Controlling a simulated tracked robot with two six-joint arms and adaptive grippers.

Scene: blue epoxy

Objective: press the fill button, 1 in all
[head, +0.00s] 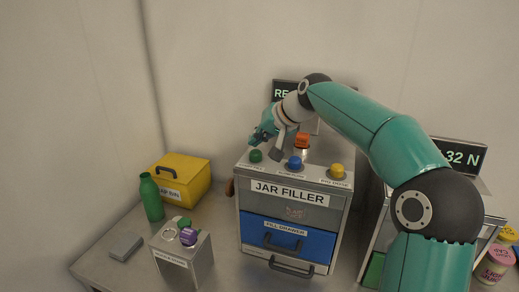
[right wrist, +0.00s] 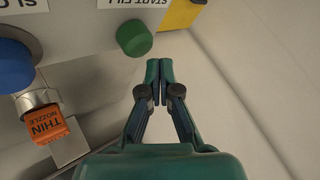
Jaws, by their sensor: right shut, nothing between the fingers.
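The jar filler (head: 288,190) is a grey machine with green, blue and yellow buttons along its top front edge. The green button (head: 255,156) is at the left end; in the right wrist view the green button (right wrist: 134,38) has a label reading "START FILL" beside it. My right gripper (head: 262,135) is above and just behind the green button in the head view. In the right wrist view my right gripper (right wrist: 159,68) is shut and empty, its tips close beside the green button. I cannot tell whether they touch it. My left gripper is out of view.
The blue button (head: 294,162) and yellow button (head: 336,171) lie to the right. An orange nozzle piece (right wrist: 40,118) marked "THIN NOZZLE" is near the blue button. A green bottle (head: 151,197), yellow box (head: 182,178) and small grey stand (head: 180,256) are left of the machine.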

